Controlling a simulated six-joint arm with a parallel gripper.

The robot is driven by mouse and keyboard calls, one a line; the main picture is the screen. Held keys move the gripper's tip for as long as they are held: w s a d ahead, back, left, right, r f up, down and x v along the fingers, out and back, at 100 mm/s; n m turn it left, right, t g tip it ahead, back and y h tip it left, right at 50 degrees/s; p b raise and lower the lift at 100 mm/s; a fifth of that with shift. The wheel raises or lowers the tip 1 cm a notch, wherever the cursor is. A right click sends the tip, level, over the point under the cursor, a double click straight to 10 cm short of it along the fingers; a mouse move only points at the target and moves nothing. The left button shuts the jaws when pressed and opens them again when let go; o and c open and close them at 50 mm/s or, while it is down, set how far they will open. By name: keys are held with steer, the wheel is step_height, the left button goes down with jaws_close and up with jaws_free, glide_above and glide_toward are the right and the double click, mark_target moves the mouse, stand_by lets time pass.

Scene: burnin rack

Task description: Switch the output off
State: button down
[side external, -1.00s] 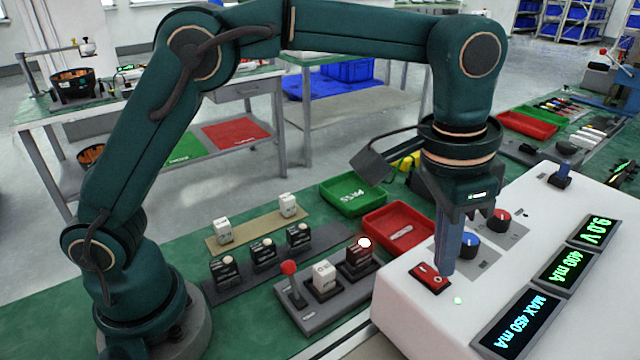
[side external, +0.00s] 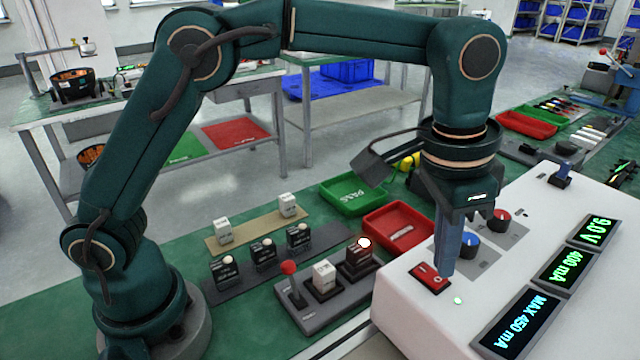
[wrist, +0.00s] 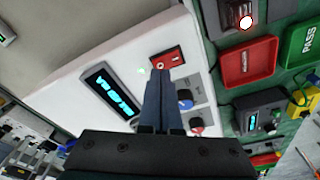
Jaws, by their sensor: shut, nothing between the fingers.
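The power supply (side external: 405,325) is a white box at the right with lit displays reading 9.0 V (side external: 597,231), 400 mA (side external: 565,265) and MAX 450 mA (side external: 523,322). Its red rocker switch (side external: 430,278) sits near the front left edge of its top, and a small green light (side external: 457,300) glows beside it. My gripper (side external: 443,274) is shut and empty, pointing down with its tips at the switch's right end. In the wrist view the tips (wrist: 158,74) lie close to the red switch (wrist: 167,60). I cannot tell whether they touch it.
A blue knob (side external: 469,243) and a red knob (side external: 499,217) stand close behind my gripper. A red tray (side external: 395,228), a green PASS tray (side external: 350,192) and a test fixture with a red-balled lever (side external: 289,268) and a glowing lamp (side external: 364,243) lie to the left.

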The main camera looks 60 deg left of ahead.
steer(key=shift+f, duration=0.75)
stand_by(0.3)
steer(key=shift+r, duration=3.5)
